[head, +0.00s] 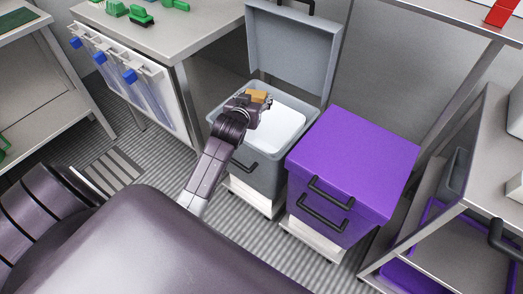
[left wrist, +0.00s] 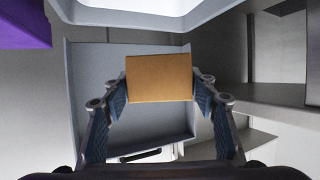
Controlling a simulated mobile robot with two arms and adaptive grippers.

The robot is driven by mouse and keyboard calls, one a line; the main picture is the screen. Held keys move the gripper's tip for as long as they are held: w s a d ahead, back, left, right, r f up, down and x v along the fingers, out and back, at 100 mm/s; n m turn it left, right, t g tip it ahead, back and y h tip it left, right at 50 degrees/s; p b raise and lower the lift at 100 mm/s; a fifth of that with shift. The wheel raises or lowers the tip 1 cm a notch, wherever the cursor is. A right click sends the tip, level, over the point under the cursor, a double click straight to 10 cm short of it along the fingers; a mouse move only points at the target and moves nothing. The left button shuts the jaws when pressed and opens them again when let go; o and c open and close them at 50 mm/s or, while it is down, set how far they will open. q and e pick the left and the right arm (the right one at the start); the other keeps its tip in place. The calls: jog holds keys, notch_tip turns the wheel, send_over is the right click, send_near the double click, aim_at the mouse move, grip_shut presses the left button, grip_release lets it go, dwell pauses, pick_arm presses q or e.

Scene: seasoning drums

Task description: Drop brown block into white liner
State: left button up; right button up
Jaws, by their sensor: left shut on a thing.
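My left gripper (head: 256,104) is shut on the brown block (head: 259,96). It holds the block over the open grey bin (head: 262,180), near the bin's back left part. In the left wrist view the brown block (left wrist: 158,78) sits between the two fingers of my left gripper (left wrist: 160,90). The white liner (head: 284,132) lies inside the grey bin, and my gripper hides its left part. Part of a white liner edge (left wrist: 145,6) shows at the top of the left wrist view. My right gripper is not in view.
The grey bin's lid (head: 285,55) stands open behind it. A closed purple bin (head: 352,160) stands to the right. A table (head: 165,38) with green parts is at the back left. A shelf unit (head: 490,165) stands at the far right.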

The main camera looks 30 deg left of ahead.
pick_arm(q)
jog(key=w+a+n+g+y+b, duration=0.3)
jog(key=w+n+g+y+b, duration=0.1)
jog(key=w+n+y+b, duration=0.3)
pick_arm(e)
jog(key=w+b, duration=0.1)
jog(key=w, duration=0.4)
pick_arm(q)
notch_tip(320, 180, down, 7)
jog(key=m+h+b, duration=0.1)
jog(key=b, duration=0.4)
jog(key=shift+s+r, duration=0.15)
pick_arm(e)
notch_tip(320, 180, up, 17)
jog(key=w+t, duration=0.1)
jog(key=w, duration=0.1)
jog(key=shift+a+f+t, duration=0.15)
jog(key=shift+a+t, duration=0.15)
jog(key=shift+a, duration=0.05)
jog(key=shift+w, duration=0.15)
pick_arm(q)
jog(key=o, duration=1)
jog(key=v, duration=1.2)
jog(key=shift+a, duration=0.1)
